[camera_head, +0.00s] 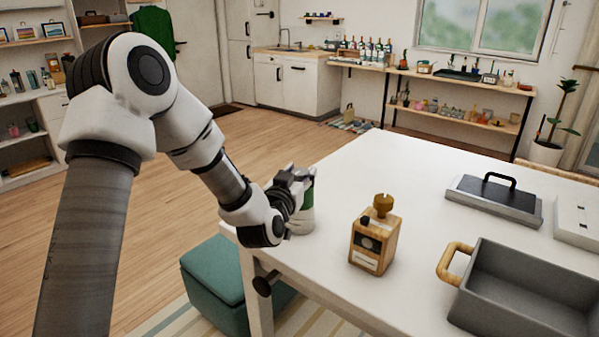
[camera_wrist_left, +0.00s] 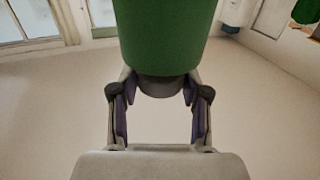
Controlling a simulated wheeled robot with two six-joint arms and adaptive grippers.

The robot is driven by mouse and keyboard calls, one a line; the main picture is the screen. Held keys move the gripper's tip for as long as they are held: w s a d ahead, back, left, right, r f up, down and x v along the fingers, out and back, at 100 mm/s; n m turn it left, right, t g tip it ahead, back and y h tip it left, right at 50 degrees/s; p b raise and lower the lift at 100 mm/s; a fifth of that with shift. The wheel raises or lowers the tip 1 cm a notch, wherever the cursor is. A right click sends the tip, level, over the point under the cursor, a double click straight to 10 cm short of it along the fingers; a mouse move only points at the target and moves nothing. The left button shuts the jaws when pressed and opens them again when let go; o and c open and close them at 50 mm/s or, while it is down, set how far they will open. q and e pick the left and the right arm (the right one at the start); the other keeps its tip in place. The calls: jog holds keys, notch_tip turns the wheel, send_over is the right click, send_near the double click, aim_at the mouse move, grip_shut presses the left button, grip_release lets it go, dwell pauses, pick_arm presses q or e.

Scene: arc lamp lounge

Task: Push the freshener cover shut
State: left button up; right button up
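The freshener (camera_head: 307,198), a green and white upright cylinder, stands near the left edge of the white table (camera_head: 360,165). My left gripper (camera_head: 290,190) is right beside it and hides its left side and part of its top. In the left wrist view the green body of the freshener (camera_wrist_left: 165,35) fills the top middle, with a grey end below it. The fingers of my left gripper (camera_wrist_left: 160,112) are spread apart, with nothing clamped between them. I cannot tell contact with the freshener or how far its cover is open. My right gripper is out of view.
A wooden grinder-like box (camera_head: 375,240) with a brass knob stands to the right of the freshener. A grey pan (camera_head: 520,290) with a wooden handle and a dark lid (camera_head: 495,203) lie farther right. A teal stool (camera_head: 212,275) is below the edge.

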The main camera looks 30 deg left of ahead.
pick_arm(q)
jog(key=shift+o, duration=1.2)
jog(key=shift+w+f, duration=0.1)
jog(key=v, duration=0.7)
jog(key=shift+s, duration=0.3)
jog(key=shift+w, duration=0.1)
